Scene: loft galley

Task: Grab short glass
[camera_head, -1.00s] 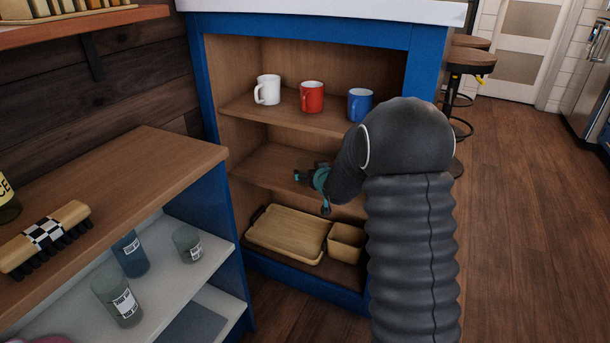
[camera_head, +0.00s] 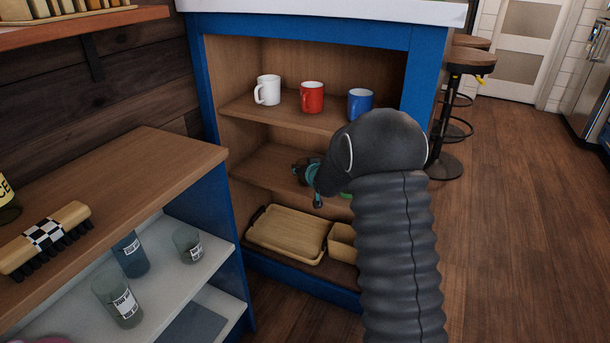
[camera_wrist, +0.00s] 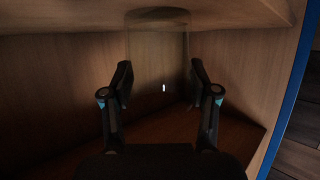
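A faint, clear glass (camera_wrist: 158,50) shows in the wrist view, with a dark round end against the wooden board at the top of the picture. My gripper (camera_wrist: 161,80) is open, with one finger on each side of the glass; I cannot tell whether either finger touches it. In the head view my gripper (camera_head: 308,180) is at the front of the middle shelf (camera_head: 268,165) of the blue cabinet. I cannot make out that glass there. A separate short, labelled glass (camera_head: 187,245) stands on the white shelf at left.
White (camera_head: 267,90), red (camera_head: 312,97) and blue (camera_head: 360,104) mugs stand on the shelf above my gripper. A wooden tray (camera_head: 287,234) and a small box (camera_head: 342,243) lie below. Taller glasses (camera_head: 117,300) share the left white shelf (camera_head: 172,278).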

